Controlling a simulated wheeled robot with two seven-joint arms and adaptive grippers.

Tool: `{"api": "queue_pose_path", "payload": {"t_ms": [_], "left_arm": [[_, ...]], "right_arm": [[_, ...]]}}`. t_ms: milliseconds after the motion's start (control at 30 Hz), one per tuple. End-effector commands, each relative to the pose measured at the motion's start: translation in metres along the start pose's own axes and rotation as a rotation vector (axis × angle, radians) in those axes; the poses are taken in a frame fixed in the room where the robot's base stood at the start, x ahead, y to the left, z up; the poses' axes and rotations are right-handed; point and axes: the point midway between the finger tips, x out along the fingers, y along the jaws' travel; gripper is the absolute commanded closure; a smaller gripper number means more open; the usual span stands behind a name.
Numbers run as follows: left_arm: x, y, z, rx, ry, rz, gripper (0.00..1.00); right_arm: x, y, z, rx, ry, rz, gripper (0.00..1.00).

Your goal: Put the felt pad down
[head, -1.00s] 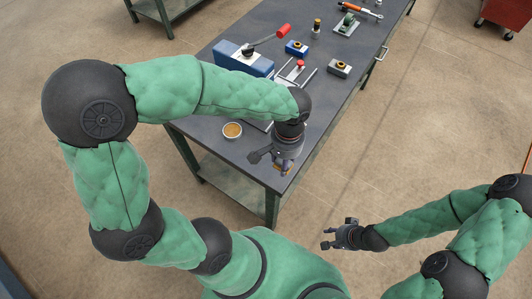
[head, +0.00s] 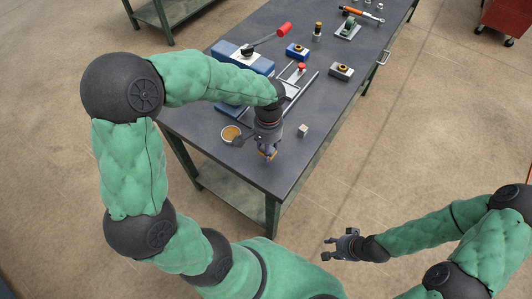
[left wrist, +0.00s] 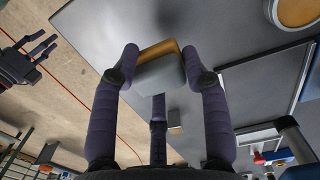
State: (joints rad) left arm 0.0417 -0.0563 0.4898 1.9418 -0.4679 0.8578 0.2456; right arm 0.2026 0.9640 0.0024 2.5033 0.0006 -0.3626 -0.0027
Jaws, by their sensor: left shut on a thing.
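My left gripper (head: 267,154) is above the near end of the dark grey table (head: 215,157), pointing down. In the left wrist view its fingers (left wrist: 160,62) are shut on a block-like piece with a grey face and a tan edge, which I take to be the felt pad (left wrist: 160,76). A bit of tan also shows at the fingertips in the head view. Whether the pad touches the table cannot be told. My right gripper (head: 341,244) is open and empty, off the table at the lower right; it also shows in the left wrist view (left wrist: 38,55).
A round dish with tan contents (head: 231,132) is close left of my left gripper. A small grey cube (head: 303,130) is to its right. A metal frame (head: 300,85), a blue fixture (head: 243,62) and a grey block (head: 341,71) stand farther back. The near right table corner is bare.

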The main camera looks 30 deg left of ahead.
Motion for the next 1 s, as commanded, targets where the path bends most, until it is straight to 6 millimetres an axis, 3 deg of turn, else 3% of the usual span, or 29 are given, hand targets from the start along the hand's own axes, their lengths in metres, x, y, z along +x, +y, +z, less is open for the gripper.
{"api": "queue_pose_path", "payload": {"t_ms": [267, 500, 900, 933, 1000], "left_arm": [[0.015, -0.009, -0.009, -0.002, 0.000, 0.001, 0.85], [0.047, -0.011, -0.012, 0.000, -0.001, 0.000, 0.85], [0.050, -0.011, -0.013, 0.000, 0.001, 0.000, 0.85], [0.051, -0.011, -0.013, 0.000, 0.001, 0.000, 0.52], [0.050, -0.011, -0.013, 0.000, 0.001, 0.000, 0.32]], "right_arm": [[0.005, 0.002, 0.000, 0.000, 0.000, 0.000, 0.60], [0.021, 0.007, -0.001, 0.000, 0.000, 0.000, 0.60], [0.022, 0.008, -0.001, 0.000, 0.000, 0.000, 0.60], [0.022, 0.008, -0.001, 0.000, 0.000, 0.000, 0.60], [0.021, 0.008, -0.001, 0.000, 0.000, 0.000, 0.60]]}}
